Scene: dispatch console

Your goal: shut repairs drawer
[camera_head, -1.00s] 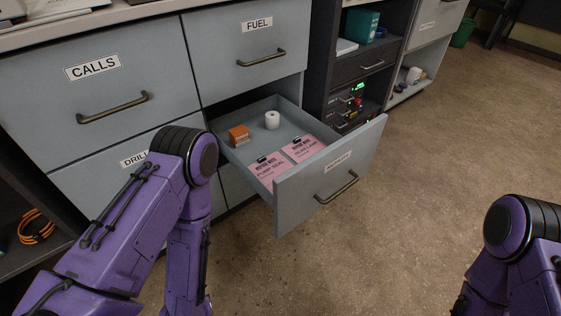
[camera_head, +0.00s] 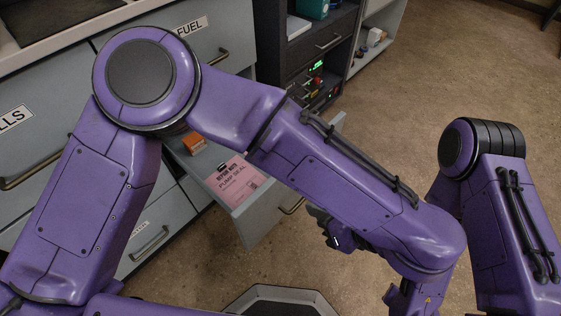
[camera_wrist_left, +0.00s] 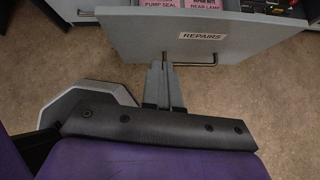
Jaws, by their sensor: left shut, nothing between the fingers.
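The repairs drawer (camera_head: 262,222) stands pulled out of the grey cabinet, partly hidden behind my left arm in the head view. In the left wrist view its front (camera_wrist_left: 240,35) carries a REPAIRS label (camera_wrist_left: 202,36). Part of its dark handle (camera_head: 294,206) shows in the head view. My left gripper (camera_head: 321,215) is just outside the drawer front, mostly hidden by my forearm. In the left wrist view its fingers (camera_wrist_left: 164,66) are shut and empty, pointing at the lower part of the front; I cannot tell whether they touch it. My right gripper is out of view.
A pink pump seal card (camera_head: 236,182) and an orange block (camera_head: 194,143) lie in the drawer. The fuel drawer (camera_head: 205,60) above is shut. A dark shelf unit (camera_head: 300,60) stands to the right. Open floor (camera_head: 430,85) lies beyond.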

